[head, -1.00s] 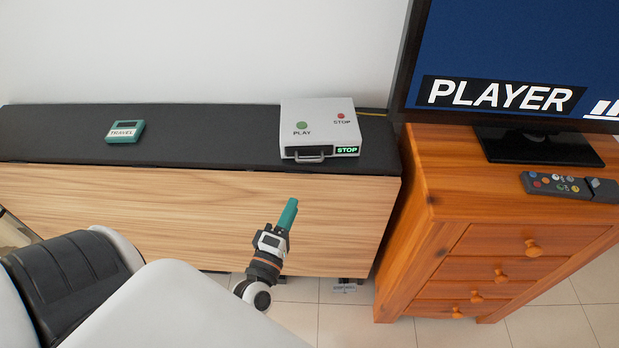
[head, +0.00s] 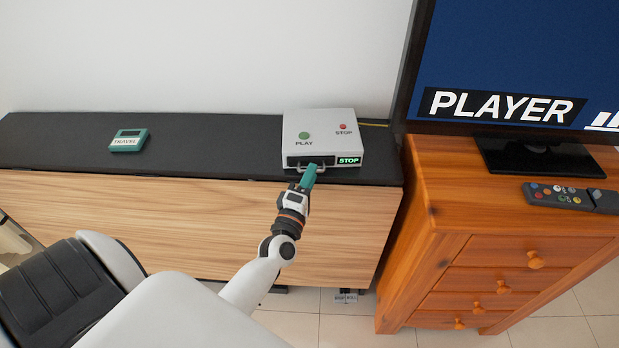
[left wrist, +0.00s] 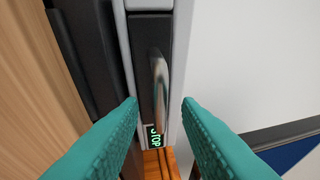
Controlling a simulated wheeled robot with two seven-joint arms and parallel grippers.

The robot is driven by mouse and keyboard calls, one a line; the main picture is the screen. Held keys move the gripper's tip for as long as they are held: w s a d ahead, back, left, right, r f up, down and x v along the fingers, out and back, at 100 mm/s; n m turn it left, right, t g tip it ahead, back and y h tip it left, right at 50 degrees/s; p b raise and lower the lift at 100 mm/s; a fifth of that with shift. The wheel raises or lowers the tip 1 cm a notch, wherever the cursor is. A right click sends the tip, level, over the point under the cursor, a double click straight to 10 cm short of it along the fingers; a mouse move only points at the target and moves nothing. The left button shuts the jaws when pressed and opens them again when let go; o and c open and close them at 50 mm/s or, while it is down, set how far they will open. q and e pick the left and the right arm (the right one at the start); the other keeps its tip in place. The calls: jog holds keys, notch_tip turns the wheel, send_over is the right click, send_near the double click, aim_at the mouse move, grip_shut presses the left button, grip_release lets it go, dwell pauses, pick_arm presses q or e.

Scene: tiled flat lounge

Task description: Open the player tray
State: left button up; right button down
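The player (head: 322,126) is a light grey box on the black top of the low cabinet, with a green PLAY button (head: 304,135) and a red STOP button (head: 343,127). Its front has a dark tray slot with a metal handle (left wrist: 160,88) and a green STOP display (head: 349,160). The tray looks shut. My left gripper (head: 310,172) is at the player's front, by the handle. In the left wrist view its teal fingers (left wrist: 160,105) are apart, one on each side of the handle, with gaps showing. My right gripper is not in view.
A teal cassette-like case (head: 128,140) lies on the cabinet top (head: 220,150) to the left. A wooden drawer unit (head: 480,200) stands close on the right, bearing a television (head: 520,70) and a remote (head: 570,196). The cabinet top between case and player is clear.

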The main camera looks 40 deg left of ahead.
pick_arm(q)
grip_shut()
jog(key=s+d+p, duration=0.2)
jog(key=s+d, duration=0.6)
jog(key=s, duration=0.2)
jog(key=shift+s, duration=0.3)
grip_release()
